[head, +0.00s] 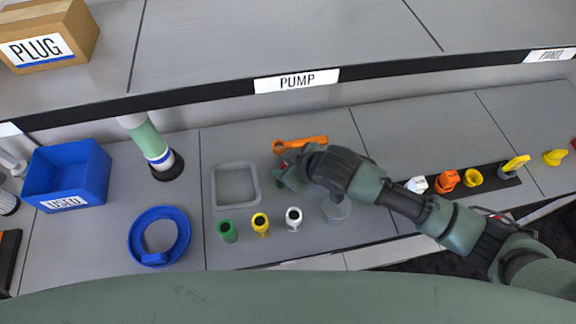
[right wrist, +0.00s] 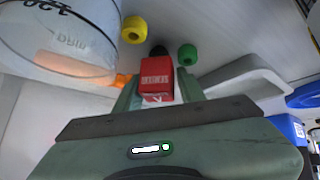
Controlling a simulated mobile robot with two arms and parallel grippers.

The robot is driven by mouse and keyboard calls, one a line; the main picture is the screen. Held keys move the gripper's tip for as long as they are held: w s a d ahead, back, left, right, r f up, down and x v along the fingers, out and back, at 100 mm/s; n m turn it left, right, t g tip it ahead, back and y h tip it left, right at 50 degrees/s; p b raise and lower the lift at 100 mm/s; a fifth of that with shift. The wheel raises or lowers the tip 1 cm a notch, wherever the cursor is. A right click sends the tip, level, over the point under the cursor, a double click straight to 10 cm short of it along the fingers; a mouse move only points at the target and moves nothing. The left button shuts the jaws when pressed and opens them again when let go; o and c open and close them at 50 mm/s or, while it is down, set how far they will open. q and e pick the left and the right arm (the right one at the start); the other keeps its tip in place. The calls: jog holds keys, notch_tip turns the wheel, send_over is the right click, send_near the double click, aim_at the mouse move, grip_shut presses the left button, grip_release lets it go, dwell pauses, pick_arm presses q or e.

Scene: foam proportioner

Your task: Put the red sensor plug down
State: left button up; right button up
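The red sensor plug (right wrist: 157,76) sits between the two fingers of my right gripper (right wrist: 157,92) in the right wrist view, with both fingers against its sides. In the head view the right gripper (head: 286,173) is just right of the grey tray (head: 216,196) and below the orange tool (head: 312,141). Only a small bit of red shows there; the arm hides most of the plug. I cannot tell whether the plug touches the bench. My left gripper is not in view.
Green (head: 227,231), yellow (head: 261,224) and white (head: 294,219) plugs stand in a row in front. A clear beaker (head: 337,208) is close under my right arm. A blue ring (head: 137,232) and blue USED bin (head: 93,180) are at left. The grey tray looks empty.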

jog(key=shift+w+a+f, duration=0.1)
jog(key=shift+f, duration=0.1)
jog(key=shift+c, duration=0.2)
grip_shut()
